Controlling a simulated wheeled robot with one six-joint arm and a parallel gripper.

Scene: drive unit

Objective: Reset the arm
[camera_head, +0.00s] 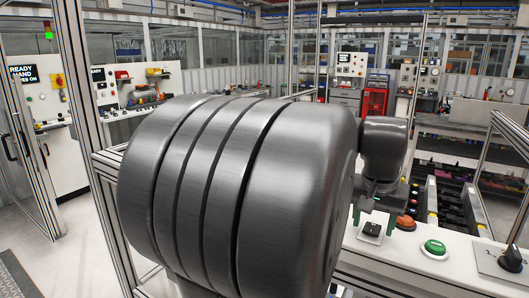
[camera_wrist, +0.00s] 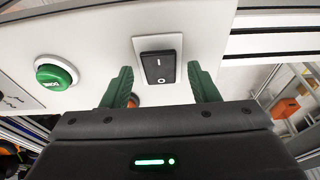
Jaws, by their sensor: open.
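My gripper (camera_wrist: 160,70) is open, with its two green fingers apart on either side of a black rocker switch (camera_wrist: 158,66) in the wrist view. The switch is marked with a line and a circle and sits on a white plate; I cannot tell how far the fingertips are from it. In the head view the switch (camera_head: 372,230) is on the white control panel (camera_head: 385,253), just below my gripper (camera_head: 362,207), which is mostly hidden by my large grey arm. Nothing is held.
An orange button (camera_head: 405,222) and a green button (camera_head: 435,248) are right of the switch, then a black rotary knob (camera_head: 511,259). The wrist view shows the green button (camera_wrist: 55,74) at left. A metal frame post (camera_head: 85,115) stands left of my arm.

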